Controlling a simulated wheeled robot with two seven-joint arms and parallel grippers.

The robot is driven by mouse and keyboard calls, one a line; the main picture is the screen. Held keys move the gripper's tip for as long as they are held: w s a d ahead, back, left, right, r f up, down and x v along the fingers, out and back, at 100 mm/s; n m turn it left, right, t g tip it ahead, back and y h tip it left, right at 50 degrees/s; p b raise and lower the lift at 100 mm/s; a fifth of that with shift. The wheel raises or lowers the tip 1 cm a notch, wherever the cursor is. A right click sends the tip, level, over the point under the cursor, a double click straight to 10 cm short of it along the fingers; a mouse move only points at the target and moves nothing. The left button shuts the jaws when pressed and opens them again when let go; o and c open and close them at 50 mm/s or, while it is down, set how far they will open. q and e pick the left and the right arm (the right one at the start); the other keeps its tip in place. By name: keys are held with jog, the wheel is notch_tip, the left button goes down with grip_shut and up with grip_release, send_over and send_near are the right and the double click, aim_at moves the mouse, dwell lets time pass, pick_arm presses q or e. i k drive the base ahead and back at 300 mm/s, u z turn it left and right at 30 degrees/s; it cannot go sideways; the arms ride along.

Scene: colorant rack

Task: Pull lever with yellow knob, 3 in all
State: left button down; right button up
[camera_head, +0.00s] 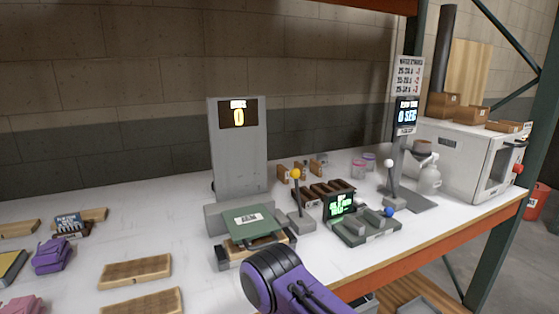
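The lever with the yellow knob (295,174) stands upright on a small grey base (302,224) near the middle of the table. Its rod rises just right of the grey dispenser-like stand (239,155), whose display (238,114) reads 0. A purple and black arm link of mine rises from the bottom edge in front of the lever, apart from it. Neither gripper can be made out, so I cannot tell their states.
A white-knobbed lever (389,163), a blue-knobbed device (388,212) and a white oven-like box (462,155) stand to the right. A green pad (248,222) lies left of the lever. Wooden trays (135,271) and purple bundles (53,256) lie left, with bare white table between.

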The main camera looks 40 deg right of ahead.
aim_at(295, 173)
jog(key=z, duration=2.3)
